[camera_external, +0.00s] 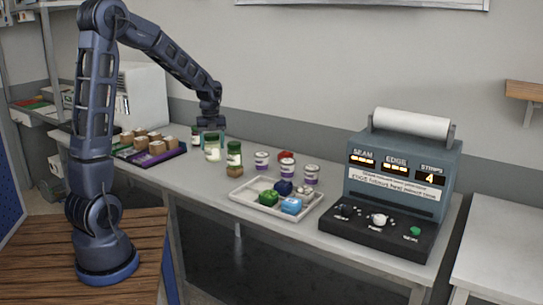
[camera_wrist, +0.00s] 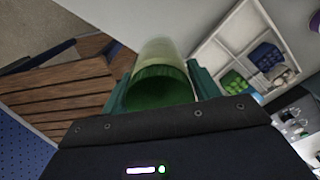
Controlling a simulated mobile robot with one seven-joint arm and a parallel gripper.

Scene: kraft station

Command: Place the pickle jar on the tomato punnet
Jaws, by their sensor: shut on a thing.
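My gripper (camera_external: 212,140) points down over the back left part of the bench and is shut on a jar (camera_external: 213,154) with a green lid and pale contents. In the wrist view the jar (camera_wrist: 162,82) sits between the teal fingers of my gripper (camera_wrist: 163,92), lid toward the camera. I take it as the pickle jar; its label is not readable. Whether its base touches the bench is unclear.
Another green-lidded jar (camera_external: 234,160) stands just right of the held one. White tubs (camera_external: 287,169) stand right of it. A pale tray (camera_external: 240,195) holds green and blue items. A control machine (camera_external: 402,180) fills the right end; a dark tray of boxes (camera_external: 158,157) is left.

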